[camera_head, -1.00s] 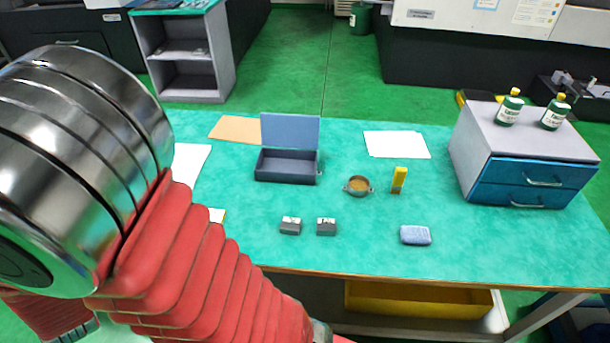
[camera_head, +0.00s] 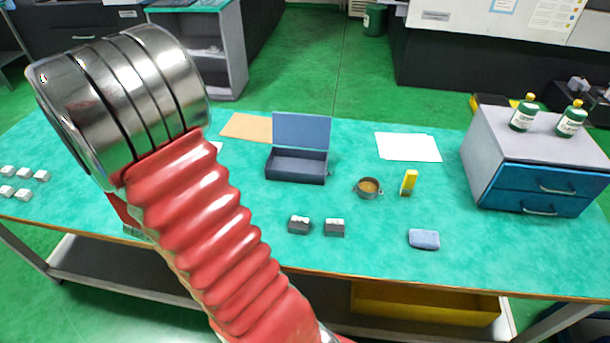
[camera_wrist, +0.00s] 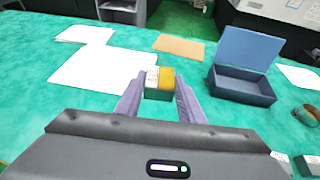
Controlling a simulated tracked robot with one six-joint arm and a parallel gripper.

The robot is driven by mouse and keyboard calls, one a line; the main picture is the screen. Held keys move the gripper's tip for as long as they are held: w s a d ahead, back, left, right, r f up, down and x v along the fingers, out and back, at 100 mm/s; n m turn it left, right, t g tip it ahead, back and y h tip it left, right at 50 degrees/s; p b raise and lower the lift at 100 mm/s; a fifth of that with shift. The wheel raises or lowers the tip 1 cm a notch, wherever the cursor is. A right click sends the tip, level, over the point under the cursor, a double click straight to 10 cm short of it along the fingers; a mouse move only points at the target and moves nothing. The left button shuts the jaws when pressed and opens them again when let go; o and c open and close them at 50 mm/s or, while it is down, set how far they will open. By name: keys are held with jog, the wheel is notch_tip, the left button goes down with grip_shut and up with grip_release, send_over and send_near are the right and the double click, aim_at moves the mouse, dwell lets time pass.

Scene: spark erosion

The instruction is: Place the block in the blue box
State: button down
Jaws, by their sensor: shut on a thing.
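The blue box (camera_head: 297,166) stands open on the green table with its lid raised at the back. In the wrist view the box (camera_wrist: 243,84) is to the right of my gripper. My gripper (camera_wrist: 159,88) is shut on a small block (camera_wrist: 152,78) with a white, a yellow and a dark face. The block is between the two fingertips, nearer the camera than the box and apart from it. In the head view my arm hides the gripper and the held block.
Two grey blocks (camera_head: 317,227) sit in front of the box. To the right are a small pot (camera_head: 368,188), a yellow object (camera_head: 409,182), a blue sponge (camera_head: 424,239) and a drawer unit (camera_head: 535,165). Several white blocks (camera_head: 22,182) lie far left. Papers and a tan sheet (camera_wrist: 179,47) lie flat.

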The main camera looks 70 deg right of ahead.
jog(key=s+d+f+m+g, duration=0.1)
jog(key=s+d+m+g, duration=0.2)
jog(key=s, duration=0.7)
jog(key=s+d+f+m+g, duration=0.1)
jog(key=s+d+m+g, duration=0.3)
jog(key=s+d, duration=0.4)
jog(key=s+d+f+m+g+y, duration=0.1)
jog(key=s+d+m+g, duration=0.2)
jog(key=s, duration=0.8)
jog(key=d+g, duration=0.2)
jog(key=d, duration=0.1)
jog(key=shift+s+f, duration=0.25)
jog(key=shift+s, duration=0.05)
send_over(315, 198)
jog(key=shift+f, duration=2.95)
jog(key=shift+f, duration=0.1)
jog(key=shift+f, duration=2)
jog(key=c, duration=1.5)
grip_release()
jog(key=shift+f, duration=0.1)
